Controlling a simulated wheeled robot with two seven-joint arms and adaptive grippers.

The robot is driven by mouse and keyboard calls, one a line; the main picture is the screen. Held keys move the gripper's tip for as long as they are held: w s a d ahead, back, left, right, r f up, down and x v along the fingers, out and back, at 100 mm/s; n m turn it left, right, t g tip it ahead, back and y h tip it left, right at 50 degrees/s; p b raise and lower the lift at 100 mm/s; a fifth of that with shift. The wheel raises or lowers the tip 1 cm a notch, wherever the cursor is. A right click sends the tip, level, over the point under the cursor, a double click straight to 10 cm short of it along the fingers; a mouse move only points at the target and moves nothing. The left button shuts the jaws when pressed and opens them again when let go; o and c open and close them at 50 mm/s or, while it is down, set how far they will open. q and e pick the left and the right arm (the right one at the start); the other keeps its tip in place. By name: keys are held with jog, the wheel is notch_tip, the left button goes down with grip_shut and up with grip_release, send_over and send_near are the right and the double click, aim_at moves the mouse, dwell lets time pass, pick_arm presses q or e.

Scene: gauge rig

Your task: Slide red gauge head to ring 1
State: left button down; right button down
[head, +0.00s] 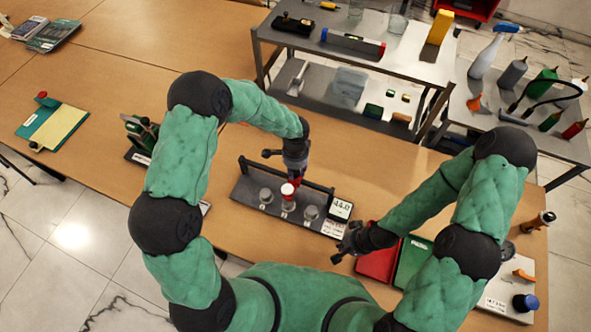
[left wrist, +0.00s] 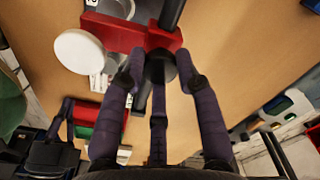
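The gauge rig (head: 241,188) stands on the table in the head view, with a dark rail along its back and three pale rings in a row. The red gauge head (head: 292,181) sits on the rail, its white round disc over the middle ring (head: 288,206). The left ring (head: 265,196) and right ring (head: 310,213) are uncovered; their small labels are hard to read. My left gripper (left wrist: 160,72) has its fingers close around the black knob of the red gauge head (left wrist: 112,30), apparently touching it. My right gripper (head: 342,243) is open and empty, right of the rig.
A display reading about 44.0 (head: 341,208) stands at the rig's right end. Red (head: 378,264) and green (head: 412,262) trays lie right of my right gripper. A dark holder with green tools (head: 140,138) stands left of my left arm. The table beyond the rig is mostly clear.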

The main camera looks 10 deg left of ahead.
pick_arm(q)
jog(key=a, duration=0.3)
jog(key=w+a, duration=0.1)
jog(key=a, duration=0.4)
jog(key=shift+w+a, duration=0.4)
jog(key=c, duration=0.9)
grip_release()
jog(key=shift+r, duration=0.15)
notch_tip(320, 180, up, 12)
jog(key=shift+f, duration=0.2)
